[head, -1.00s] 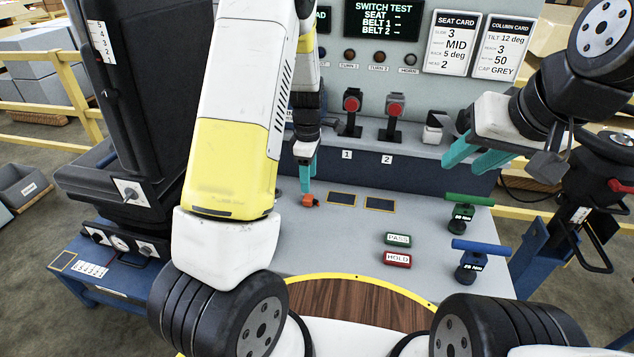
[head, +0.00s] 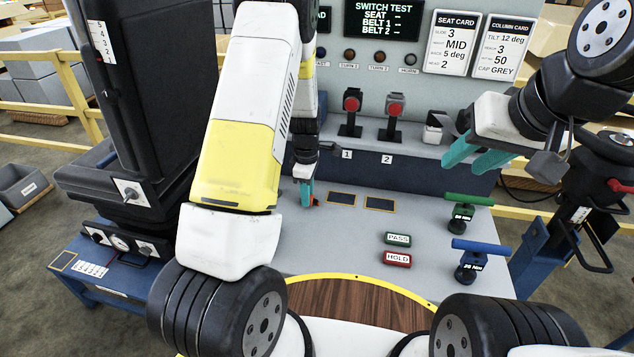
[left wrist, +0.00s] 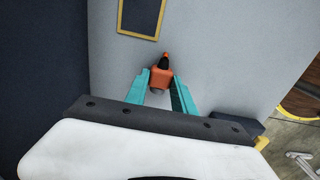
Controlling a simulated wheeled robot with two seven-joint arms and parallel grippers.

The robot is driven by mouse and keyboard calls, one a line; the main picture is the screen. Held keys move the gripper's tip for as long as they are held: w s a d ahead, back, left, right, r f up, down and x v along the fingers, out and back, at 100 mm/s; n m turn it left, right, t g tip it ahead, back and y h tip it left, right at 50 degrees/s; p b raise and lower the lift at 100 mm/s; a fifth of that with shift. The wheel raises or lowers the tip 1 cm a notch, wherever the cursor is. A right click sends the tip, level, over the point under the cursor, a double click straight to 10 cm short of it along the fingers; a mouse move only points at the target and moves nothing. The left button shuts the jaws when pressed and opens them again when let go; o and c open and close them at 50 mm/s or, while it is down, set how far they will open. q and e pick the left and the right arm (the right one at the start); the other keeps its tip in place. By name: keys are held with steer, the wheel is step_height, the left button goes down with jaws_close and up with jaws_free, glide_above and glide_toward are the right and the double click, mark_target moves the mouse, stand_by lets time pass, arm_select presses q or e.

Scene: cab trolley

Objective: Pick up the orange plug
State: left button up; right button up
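The small orange plug (head: 316,199) with a dark tip lies on the grey bench top, partly hidden by my left gripper in the head view. My left gripper (head: 306,194) points down at it, low over the bench. In the left wrist view, the orange plug (left wrist: 160,77) sits between the spread teal fingertips of my left gripper (left wrist: 161,80). A narrow gap seems to show on each side, so the fingers are around it but not clamped. My right gripper (head: 474,154) is open and empty, above the bench's right side.
Two dark yellow-edged pads (head: 342,198) lie right of the plug. Red-button stands (head: 351,108) rise behind. PASS (head: 398,239) and HOLD (head: 397,259) blocks, a green-handled tool (head: 463,212) and a blue-handled tool (head: 473,262) stand to the right. The mid-bench is clear.

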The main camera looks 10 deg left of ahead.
arm_select(q)
jaws_close()
steer(key=shift+r, duration=0.1)
steer(key=shift+r, duration=0.55)
step_height(320, 180, up, 2)
steer(key=shift+r, duration=0.2)
steer(key=s, duration=0.5)
steer(key=s+d, duration=0.1)
steer(key=s, duration=0.4)
steer(key=s+r, duration=0.1)
steer(key=s, duration=0.5)
steer(key=shift+d+r, duration=0.1)
steer(key=shift+d, duration=0.05)
